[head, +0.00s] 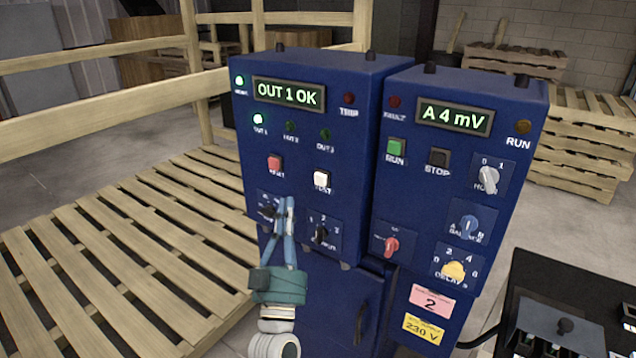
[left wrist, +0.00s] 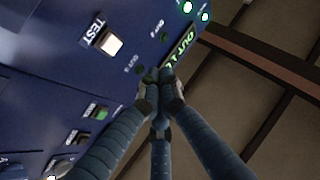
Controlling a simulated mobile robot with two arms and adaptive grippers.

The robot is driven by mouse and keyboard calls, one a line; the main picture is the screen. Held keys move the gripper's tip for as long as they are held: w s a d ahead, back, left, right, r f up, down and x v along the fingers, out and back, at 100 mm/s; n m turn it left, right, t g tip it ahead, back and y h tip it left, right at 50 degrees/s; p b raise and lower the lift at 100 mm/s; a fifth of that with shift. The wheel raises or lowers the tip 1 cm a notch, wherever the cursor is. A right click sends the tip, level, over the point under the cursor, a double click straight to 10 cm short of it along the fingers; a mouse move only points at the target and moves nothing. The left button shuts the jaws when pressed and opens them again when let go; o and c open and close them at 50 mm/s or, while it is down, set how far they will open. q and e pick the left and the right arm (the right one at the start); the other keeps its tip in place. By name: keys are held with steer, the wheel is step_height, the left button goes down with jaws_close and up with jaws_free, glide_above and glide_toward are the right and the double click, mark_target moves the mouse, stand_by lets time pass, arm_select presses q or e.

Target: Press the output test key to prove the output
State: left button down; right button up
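The white TEST key (head: 320,179) is on the front of the left blue cabinet (head: 343,120); it also shows in the left wrist view (left wrist: 112,44). The display (head: 289,93) reads "OUT 1 OK". The OUT 1 lamp (head: 258,119) is lit green; the OUT 2 and OUT 3 lamps are dark. My left gripper (head: 286,201) is in front of this panel, below and left of the TEST key. Its fingertips meet in the left wrist view (left wrist: 160,82) with nothing between them, apart from the key in the picture. It partly covers a left knob. My right gripper is out of view.
A red RESET key (head: 274,163) and a black selector knob (head: 320,235) are near the TEST key. The right blue cabinet (head: 508,95) has its own keys and knobs, and its display (head: 455,116) reads "A 4 mV". A wooden pallet (head: 130,240) lies left; a black box stands lower right.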

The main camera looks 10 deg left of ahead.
mark_target(320, 179)
arm_select(q)
steer(key=shift+r, duration=0.25)
steer(key=w+d+b, duration=0.3)
steer(key=w+b, duration=0.1)
steer(key=w, duration=0.4)
stand_by(0.4)
steer(key=shift+w+b, duration=0.2)
steer(key=shift+b, duration=0.1)
stand_by(1.1)
steer(key=shift+w+d, duration=0.1)
steer(key=shift+w, duration=0.2)
